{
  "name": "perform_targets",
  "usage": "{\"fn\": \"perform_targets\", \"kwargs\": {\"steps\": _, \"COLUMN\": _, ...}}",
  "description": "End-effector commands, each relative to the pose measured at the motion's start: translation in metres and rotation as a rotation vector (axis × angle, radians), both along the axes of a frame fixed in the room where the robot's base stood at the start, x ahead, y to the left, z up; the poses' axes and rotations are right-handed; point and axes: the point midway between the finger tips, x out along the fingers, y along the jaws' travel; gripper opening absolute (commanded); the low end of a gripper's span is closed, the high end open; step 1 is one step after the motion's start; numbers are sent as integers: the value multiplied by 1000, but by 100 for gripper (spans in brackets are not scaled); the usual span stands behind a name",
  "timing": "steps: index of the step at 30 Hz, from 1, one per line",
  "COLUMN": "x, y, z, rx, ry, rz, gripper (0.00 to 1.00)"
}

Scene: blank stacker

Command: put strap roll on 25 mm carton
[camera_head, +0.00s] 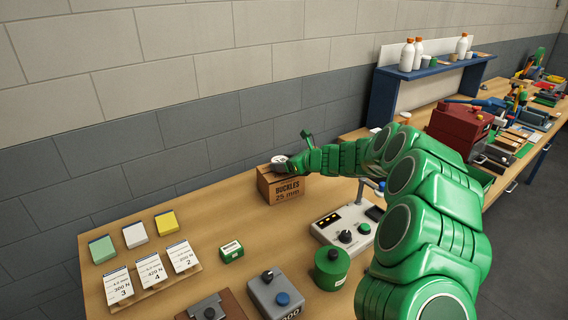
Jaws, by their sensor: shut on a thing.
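The 25 mm carton (287,189) is a brown box marked "BUCKLES 25 mm" and stands upright at the back of the bench near the wall. The strap roll (279,160), a small pale round thing with a dark centre, is at the carton's top. My gripper (291,161) reaches in from the right, shut on the roll. The roll looks to be on or just above the carton top; I cannot tell whether it touches. My green arm covers the bench to the right, and the fingertips are too small to see clearly.
A grey control box (343,228) with knobs and a green canister (331,268) stand in front of the carton. A small green box (231,251) and numbered cards (151,270) lie to the left. Wood left of the carton is bare. A blue shelf (385,88) holds bottles behind.

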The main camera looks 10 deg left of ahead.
Motion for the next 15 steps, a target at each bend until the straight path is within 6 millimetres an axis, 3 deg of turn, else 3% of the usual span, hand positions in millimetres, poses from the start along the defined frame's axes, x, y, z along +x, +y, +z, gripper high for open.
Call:
{"fn": "perform_targets", "kwargs": {"steps": 12, "x": 0, "y": 0, "z": -5, "rx": -1, "ry": 0, "rz": 0, "gripper": 37}}
{"fn": "perform_targets", "kwargs": {"steps": 13, "x": 0, "y": 0, "z": -5, "rx": -1, "ry": 0, "rz": 0, "gripper": 72}}
{"fn": "perform_targets", "kwargs": {"steps": 15, "x": 0, "y": 0, "z": -5, "rx": 0, "ry": -1, "rz": 0, "gripper": 83}}
